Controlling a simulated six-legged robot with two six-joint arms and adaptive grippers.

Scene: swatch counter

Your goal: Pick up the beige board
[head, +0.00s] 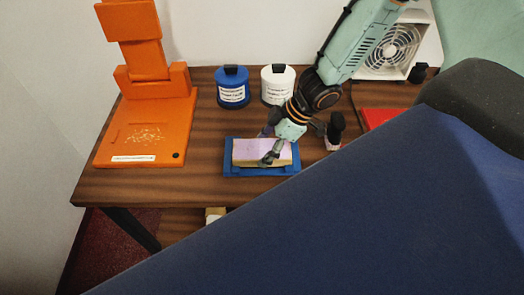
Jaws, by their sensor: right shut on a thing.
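The beige board (264,163) is a small block with a beige side and a pale lilac top. It lies in a shallow blue tray (232,171) on the wooden counter. My right gripper (268,147) reaches down over it from the upper right. Its fingers are shut on the board, one at the near side and one at the far side. I see no clear gap between the board and the tray. My left gripper is not in view.
A blue jar (232,95) and a white jar (277,92) stand behind the tray. A small black-capped bottle (334,140) is close to its right. An orange stand (145,130) is at left, a fan (398,48) at back right. A dark blue shape blocks the lower right.

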